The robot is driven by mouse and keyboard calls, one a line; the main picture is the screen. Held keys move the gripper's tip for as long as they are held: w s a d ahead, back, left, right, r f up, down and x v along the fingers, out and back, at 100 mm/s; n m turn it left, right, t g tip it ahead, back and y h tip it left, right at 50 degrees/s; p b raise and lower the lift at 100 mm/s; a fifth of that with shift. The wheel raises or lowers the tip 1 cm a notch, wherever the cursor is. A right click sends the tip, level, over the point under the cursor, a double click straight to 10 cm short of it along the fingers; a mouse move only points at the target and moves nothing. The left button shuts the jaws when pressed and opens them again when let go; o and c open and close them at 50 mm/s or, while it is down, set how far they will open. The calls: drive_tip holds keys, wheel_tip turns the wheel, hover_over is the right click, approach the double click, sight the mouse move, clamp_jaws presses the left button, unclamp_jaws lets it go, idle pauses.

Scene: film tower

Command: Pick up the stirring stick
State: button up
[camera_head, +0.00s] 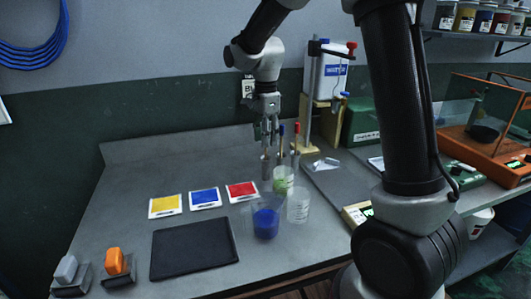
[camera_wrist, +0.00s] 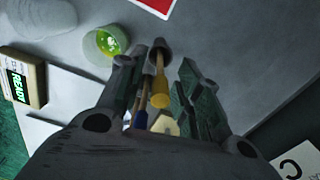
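Several thin sticks with coloured ends stand near the back of the bench. In the wrist view a yellow-ended stick (camera_wrist: 159,88) rises from a small grey cup (camera_wrist: 160,46), with a blue-ended one (camera_wrist: 140,119) beside it. The head view shows a blue-ended stick (camera_head: 281,140) and a red-ended stick (camera_head: 296,138). I cannot tell which is the stirring stick. My gripper (camera_head: 265,136) points down over the grey cup. In the wrist view its fingers (camera_wrist: 163,68) are apart, with the yellow-ended stick between them and no clear contact.
A cup with green contents (camera_head: 284,181), a blue-filled cup (camera_head: 265,222) and a clear beaker (camera_head: 298,206) stand in front. Yellow (camera_head: 165,206), blue (camera_head: 205,198) and red (camera_head: 241,191) cards and a black tray (camera_head: 194,247) lie left. A stand (camera_head: 312,85) rises right.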

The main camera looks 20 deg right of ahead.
sight(266, 153)
wheel_tip(266, 153, down, 3)
drive_tip(key=shift+r, duration=0.15)
clamp_jaws()
